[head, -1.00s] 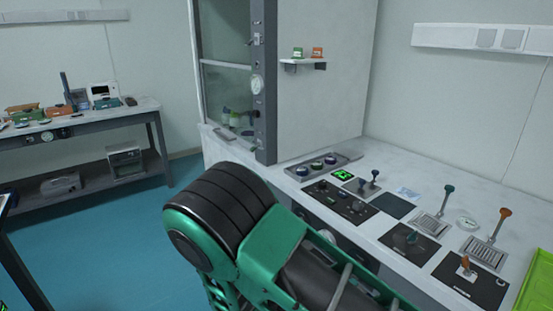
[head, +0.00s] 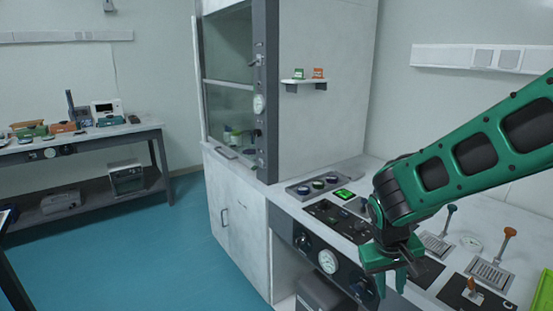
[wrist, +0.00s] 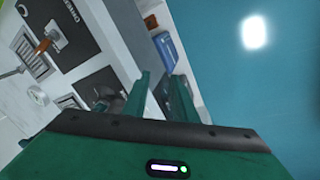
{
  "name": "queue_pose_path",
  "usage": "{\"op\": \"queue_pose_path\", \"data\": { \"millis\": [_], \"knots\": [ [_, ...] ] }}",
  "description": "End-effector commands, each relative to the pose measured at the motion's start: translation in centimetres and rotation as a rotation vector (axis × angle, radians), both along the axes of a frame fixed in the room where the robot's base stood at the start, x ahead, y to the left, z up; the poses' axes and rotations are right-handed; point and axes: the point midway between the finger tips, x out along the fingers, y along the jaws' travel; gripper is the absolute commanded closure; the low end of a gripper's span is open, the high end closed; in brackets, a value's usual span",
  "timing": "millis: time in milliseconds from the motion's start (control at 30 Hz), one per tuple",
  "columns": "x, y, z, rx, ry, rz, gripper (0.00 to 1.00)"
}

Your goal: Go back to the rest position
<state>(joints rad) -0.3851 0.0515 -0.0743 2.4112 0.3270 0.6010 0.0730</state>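My gripper (head: 391,281) hangs at the end of my green arm, in front of the right-hand bench (head: 286,202) in the head view. Its fingers point down near the bench's front edge. In the wrist view its two green fingers (wrist: 162,78) stand apart with nothing held between them. The arm hides part of the bench top and the panels on it.
The bench carries a tray with round knobs (head: 319,185), a lit green display (head: 344,194), an orange-handled lever (head: 506,243) and a green-handled lever (head: 447,218). A glass-fronted cabinet (head: 228,90) stands behind. Another table (head: 90,137) is far left. Blue floor (head: 150,240) lies clear between.

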Motion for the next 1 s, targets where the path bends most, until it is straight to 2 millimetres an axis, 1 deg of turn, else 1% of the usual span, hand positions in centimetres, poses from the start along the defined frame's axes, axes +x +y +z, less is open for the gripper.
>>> {"op": "queue_pose_path", "data": {
  "millis": [33,200,400,567,600,667,700,767,800,900,1000],
  "knots": [
    [-0.3,-0.5,1.3,0.037,-0.028,-0.010,0.75],
    [-1.6,-1.4,4.9,0.139,-0.113,-0.015,0.75],
    [-3.2,-2.0,8.4,0.214,-0.212,-0.008,0.75],
    [-4.5,-2.2,10.8,0.251,-0.286,0.002,0.75],
    [-5.6,-3.8,10.4,0.244,-0.256,-0.050,0.75],
    [-7.6,-6.0,9.9,0.237,-0.210,-0.133,0.75],
    [-9.0,-7.4,9.7,0.234,-0.181,-0.188,0.75],
    [-11.3,-9.2,9.4,0.234,-0.136,-0.270,0.75],
    [-12.8,-10.3,9.2,0.236,-0.108,-0.324,0.75],
    [-16.6,-12.1,8.9,0.250,-0.038,-0.449,0.75],
    [-19.4,-13.0,8.7,0.267,0.016,-0.540,0.75]
  ]
}}
